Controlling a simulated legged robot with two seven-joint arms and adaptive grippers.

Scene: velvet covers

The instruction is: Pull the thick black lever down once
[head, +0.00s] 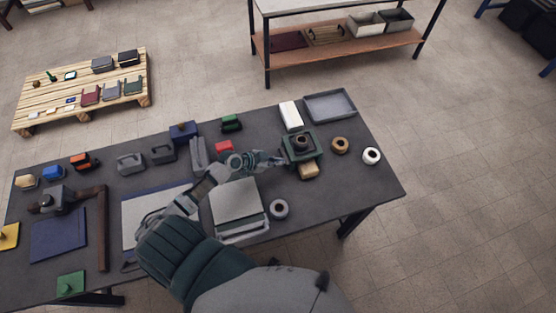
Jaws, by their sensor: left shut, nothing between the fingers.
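No thick black lever can be made out clearly from this height. A dark green, box-like device (318,160) stands on the right part of the table, with a dark round part on its top. My left gripper (282,159) is shut and empty, its tips close to the left side of this device. I cannot tell whether they touch it. A grey device with a dark knob (47,199) lies at the left end of the table, beside a long brown bar (103,230). My right gripper is not in view.
A pallet (35,95) and a shelf (340,50) stand behind.

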